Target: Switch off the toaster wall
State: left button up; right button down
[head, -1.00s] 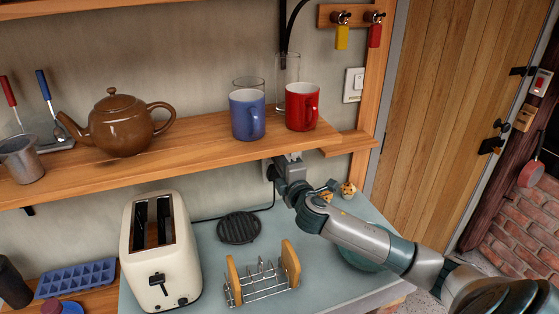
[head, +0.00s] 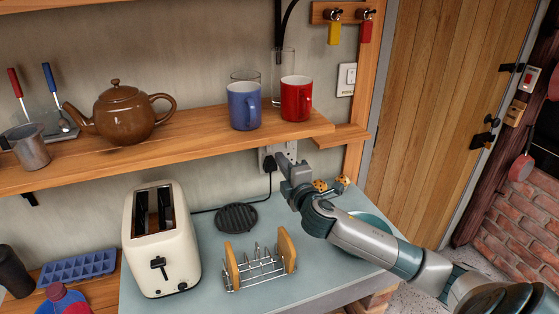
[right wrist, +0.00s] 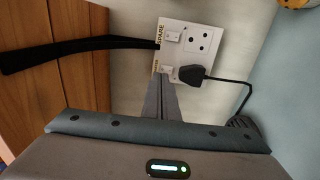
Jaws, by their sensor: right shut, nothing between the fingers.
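The cream toaster (head: 162,245) stands on the blue-grey worktop, its cord running to a black plug (right wrist: 195,76) in the wall. The white double socket plate (head: 292,147) is under the shelf, partly covered by my right gripper (head: 281,160). In the right wrist view the plate (right wrist: 190,34) shows an upper switch (right wrist: 172,37) by a SPARE label, and a lower switch (right wrist: 167,70) beside the plug. My right gripper's fingers (right wrist: 160,82) are shut and empty, pointing at the lower switch. They hide part of it and its label; contact cannot be told. My left gripper is out of view.
The wooden shelf (head: 190,143) above the arm carries a teapot (head: 124,112) and two mugs. A toast rack (head: 260,268), a black trivet (head: 237,217) and a teal bowl (head: 372,219) are on the worktop. A black bracket (right wrist: 80,52) is near the plate.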

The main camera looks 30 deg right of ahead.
jog(key=b+v, duration=0.2)
jog(key=v, duration=0.5)
jog(key=shift+s+a+r, duration=0.15)
jog(key=shift+s+a, duration=0.05)
jog(key=shift+s, duration=0.2)
dwell(0.3)
